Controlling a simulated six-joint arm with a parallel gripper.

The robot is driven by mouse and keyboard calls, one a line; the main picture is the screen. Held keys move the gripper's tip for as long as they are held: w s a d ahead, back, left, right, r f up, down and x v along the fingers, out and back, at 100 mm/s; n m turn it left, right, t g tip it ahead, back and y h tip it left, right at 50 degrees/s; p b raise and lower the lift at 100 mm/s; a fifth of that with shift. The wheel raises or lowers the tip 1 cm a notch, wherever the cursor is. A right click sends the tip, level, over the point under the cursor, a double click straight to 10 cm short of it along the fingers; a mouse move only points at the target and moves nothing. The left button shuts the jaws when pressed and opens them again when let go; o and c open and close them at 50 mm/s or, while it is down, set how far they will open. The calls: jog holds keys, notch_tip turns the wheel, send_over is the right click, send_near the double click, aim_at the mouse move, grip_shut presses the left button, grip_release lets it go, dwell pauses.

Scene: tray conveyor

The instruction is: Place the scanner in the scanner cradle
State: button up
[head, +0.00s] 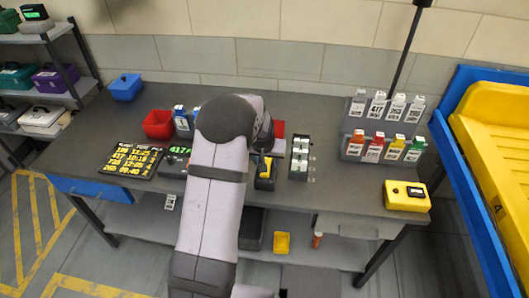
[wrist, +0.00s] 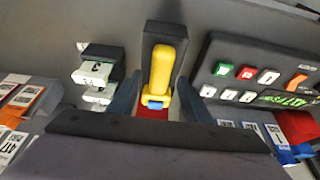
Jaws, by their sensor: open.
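The yellow scanner (wrist: 166,60) has a blue end and shows between my gripper's fingers (wrist: 160,88) in the wrist view. The fingers are open, one on each side of it with gaps visible. The scanner lies along a black cradle (wrist: 152,36), its far end over or in it; I cannot tell how fully it is seated. Something red shows just below the blue end. In the head view the scanner (head: 265,166) and the cradle (head: 265,183) show just right of my arm, which hides most of my gripper.
A keypad panel (wrist: 240,70) stands right of the scanner in the wrist view, and a black holder with white labels (wrist: 100,72) stands left. In the head view, tag racks (head: 384,125) and a yellow device (head: 407,196) are at the right, with bare desk between.

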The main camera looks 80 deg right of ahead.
jog(key=b+v, duration=0.2)
jog(key=v, duration=0.8)
jog(key=w+a+f+n+t+y, duration=0.1)
jog(key=w+a+n, duration=0.3)
jog(key=w+a, duration=0.75)
jog(key=w+a+n+t+y, duration=0.15)
jog(key=w+a+n, duration=0.25)
jog(key=w+a, duration=0.7)
jog(key=w+a+f+n+g+y, duration=0.1)
jog(key=w+a+n, duration=0.1)
jog(key=w+a, duration=0.3)
jog(key=w+a+n, duration=0.2)
jog(key=a, duration=0.5)
jog(key=s+a+f+n, duration=0.1)
jog(key=s+a+n, duration=0.1)
jog(key=a, duration=0.6)
jog(key=s+a+f+n+g+y, duration=0.1)
jog(key=s+a+n, duration=0.2)
jog(key=a, duration=0.5)
jog(key=shift+s+a+n, duration=0.25)
jog(key=shift+s+n, duration=0.05)
jog(key=shift+n, duration=0.2)
jog(key=shift+f+g, duration=0.15)
jog(key=shift+g, duration=0.1)
